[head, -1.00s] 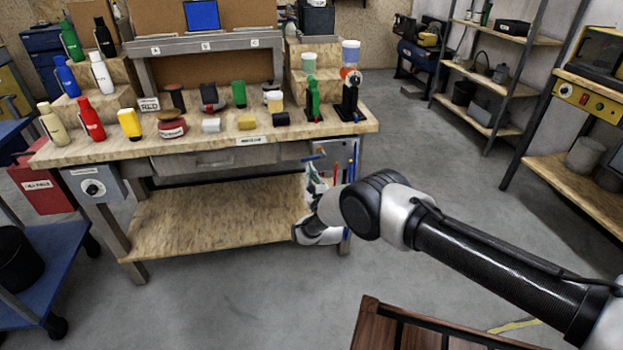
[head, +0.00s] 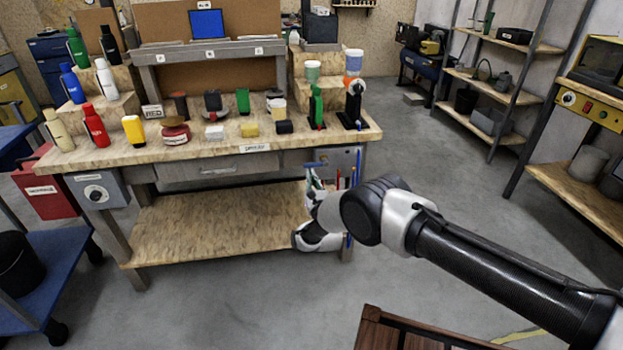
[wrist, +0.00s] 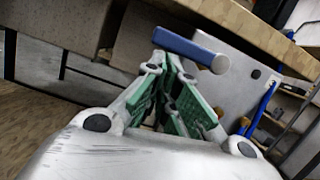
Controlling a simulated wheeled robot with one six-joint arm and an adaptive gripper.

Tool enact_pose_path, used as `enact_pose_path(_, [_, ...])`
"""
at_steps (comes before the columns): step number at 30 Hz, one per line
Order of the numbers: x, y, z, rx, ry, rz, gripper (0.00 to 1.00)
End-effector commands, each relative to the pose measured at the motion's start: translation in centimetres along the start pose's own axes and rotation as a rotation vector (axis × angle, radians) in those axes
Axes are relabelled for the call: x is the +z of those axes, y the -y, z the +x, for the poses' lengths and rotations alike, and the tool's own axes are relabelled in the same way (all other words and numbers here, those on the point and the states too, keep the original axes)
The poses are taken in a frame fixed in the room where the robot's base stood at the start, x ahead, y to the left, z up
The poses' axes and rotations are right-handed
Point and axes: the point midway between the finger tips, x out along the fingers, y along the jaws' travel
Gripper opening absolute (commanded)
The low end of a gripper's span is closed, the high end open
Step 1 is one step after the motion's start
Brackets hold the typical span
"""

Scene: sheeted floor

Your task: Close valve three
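A grey panel (wrist: 235,98) hangs under the workbench top at its right end; it also shows in the head view (head: 346,160). A blue lever-like handle (wrist: 192,48) crosses just past my gripper's fingertips (wrist: 168,62) in the wrist view. A second, thinner blue handle (wrist: 262,104) stands tilted to the right, apart from my fingers. The green-padded fingers converge close together near the first handle; their gap and any contact are unclear. No readable number marks which handle is valve three. In the head view my gripper (head: 318,186) is small and in front of the panel.
The workbench top (head: 110,155) carries bottles, blocks and small tools. Its lower shelf (head: 215,222) is bare. A brown wooden frame (head: 375,325) stands at the bottom, below my arm. Shelving (head: 490,80) is at the right, with open floor (head: 430,155) between.

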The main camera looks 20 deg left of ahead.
Motion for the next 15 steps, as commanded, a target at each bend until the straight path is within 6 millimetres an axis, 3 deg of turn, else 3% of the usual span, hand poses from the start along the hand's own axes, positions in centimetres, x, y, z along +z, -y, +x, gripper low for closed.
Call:
enact_pose_path(5, [-3.6, 0.8, -2.0, -0.007, -0.015, -0.005, 0.0])
enact_pose_path(15, [-3.4, 0.4, -9.3, -0.005, -0.018, -0.005, 0.0])
